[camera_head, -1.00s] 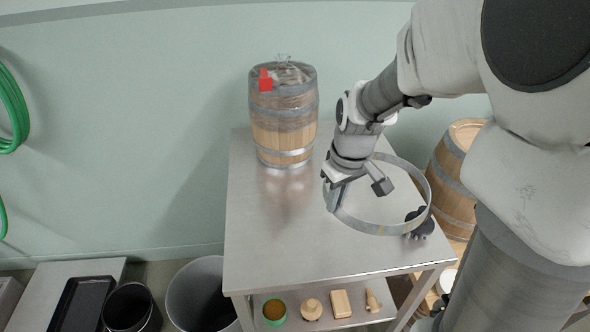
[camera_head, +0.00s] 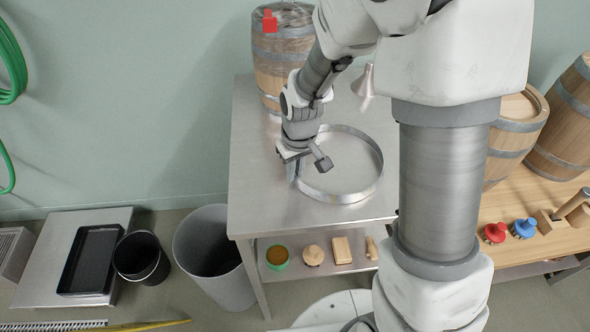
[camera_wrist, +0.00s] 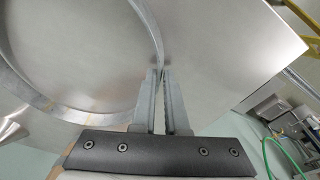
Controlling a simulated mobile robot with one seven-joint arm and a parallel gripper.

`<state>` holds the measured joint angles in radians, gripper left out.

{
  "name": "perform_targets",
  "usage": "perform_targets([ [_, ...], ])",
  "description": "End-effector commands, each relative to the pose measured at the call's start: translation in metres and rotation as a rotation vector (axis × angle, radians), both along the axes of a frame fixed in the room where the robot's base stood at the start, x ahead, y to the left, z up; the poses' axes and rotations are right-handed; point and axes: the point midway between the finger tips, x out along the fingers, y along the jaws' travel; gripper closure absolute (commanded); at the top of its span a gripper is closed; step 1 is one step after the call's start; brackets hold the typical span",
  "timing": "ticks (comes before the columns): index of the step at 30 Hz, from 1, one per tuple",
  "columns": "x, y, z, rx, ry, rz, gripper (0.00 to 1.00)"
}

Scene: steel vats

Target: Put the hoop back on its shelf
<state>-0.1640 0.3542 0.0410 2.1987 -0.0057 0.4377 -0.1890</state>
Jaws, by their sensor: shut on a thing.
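The hoop (camera_head: 350,197) is a thin grey metal ring at the steel table's top, lying about level. I cannot tell whether it touches the table or is just above it. My gripper (camera_head: 293,167) is shut on the left side of its band. In the wrist view the band of the hoop (camera_wrist: 147,25) runs between the two fingers of my gripper (camera_wrist: 163,76). A lower shelf (camera_head: 299,266) shows under the table; whether it is the hoop's shelf I cannot tell.
The steel table (camera_head: 252,205) bears a wooden barrel (camera_head: 272,70) behind my gripper and a metal funnel (camera_head: 365,85). Small items line the lower shelf. A grey bin (camera_head: 222,280) stands left. A wooden bench (camera_head: 520,245) with barrels is right. The table's front left is clear.

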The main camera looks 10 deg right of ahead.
Motion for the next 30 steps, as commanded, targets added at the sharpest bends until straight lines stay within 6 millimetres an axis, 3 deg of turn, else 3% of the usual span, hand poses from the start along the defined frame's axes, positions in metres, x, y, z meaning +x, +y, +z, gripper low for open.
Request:
perform_targets([
  [8, 0.0, 0.0, -0.003, 0.0, -0.002, 0.001, 1.0],
  [9, 0.0, 0.0, -0.004, 0.0, 0.0, 0.0, 0.87],
  [14, 0.0, 0.0, -0.003, 0.0, 0.001, 0.0, 0.59],
  [24, 0.0, 0.0, 0.0, 0.0, 0.0, 0.0, 0.59],
  [30, -0.002, -0.001, 0.025, 0.001, -0.004, 0.0, 0.59],
])
